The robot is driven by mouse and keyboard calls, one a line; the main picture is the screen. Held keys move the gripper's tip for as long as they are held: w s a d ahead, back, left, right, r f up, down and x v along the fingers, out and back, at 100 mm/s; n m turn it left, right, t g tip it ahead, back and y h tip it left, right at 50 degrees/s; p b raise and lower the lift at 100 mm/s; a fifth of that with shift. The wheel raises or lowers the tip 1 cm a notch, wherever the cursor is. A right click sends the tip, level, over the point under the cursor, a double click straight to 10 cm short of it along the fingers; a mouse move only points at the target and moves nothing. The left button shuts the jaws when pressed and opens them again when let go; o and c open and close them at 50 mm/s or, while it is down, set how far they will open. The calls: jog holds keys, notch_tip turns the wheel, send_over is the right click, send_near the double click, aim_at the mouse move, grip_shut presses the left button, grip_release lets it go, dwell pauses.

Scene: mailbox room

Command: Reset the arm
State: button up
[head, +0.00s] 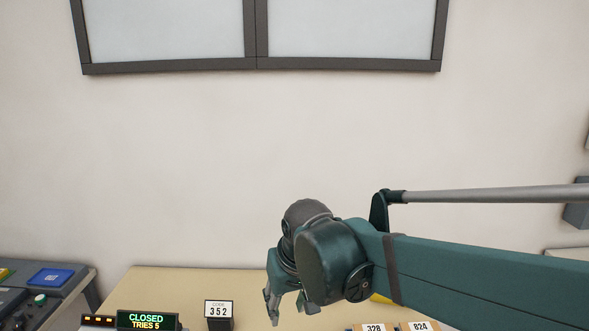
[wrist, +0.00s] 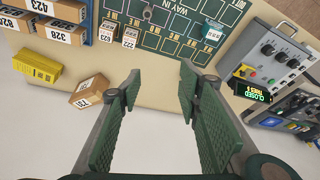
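My arm reaches in from the right in the head view, bent at a dark joint. My gripper (head: 272,305) hangs down from it above the tan table (head: 180,283), with its lower part near the bottom edge of the picture. In the wrist view my gripper (wrist: 157,80) is open. Its two green padded fingers stand wide apart, with nothing between them. Only tan table and a pale surface beyond its edge show in the gap.
The wrist view shows a brown box (wrist: 88,91), a yellow box (wrist: 40,67), a green marked board (wrist: 170,43) with small labelled boxes, and a knobbed control box (wrist: 275,57). The head view shows a CLOSED, TRIES 5 display (head: 147,320) and a 352 code sign (head: 219,309).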

jog(key=s+d+f+m+t+b, duration=0.1)
jog(key=s+d, duration=0.4)
jog(key=d, duration=0.7)
jog(key=s+d+f+m+t+h+b, duration=0.1)
jog(key=s+d+f+m+t, duration=0.1)
jog(key=s+d, duration=0.4)
jog(key=d+f, duration=0.1)
jog(key=d, duration=0.4)
jog(key=shift+s+d+f+m+t+h, duration=0.15)
jog(key=shift+s+d+m+t+h, duration=0.15)
jog(key=shift+d+m+t, duration=0.1)
jog(key=shift+w+a, duration=0.1)
dwell(2.3)
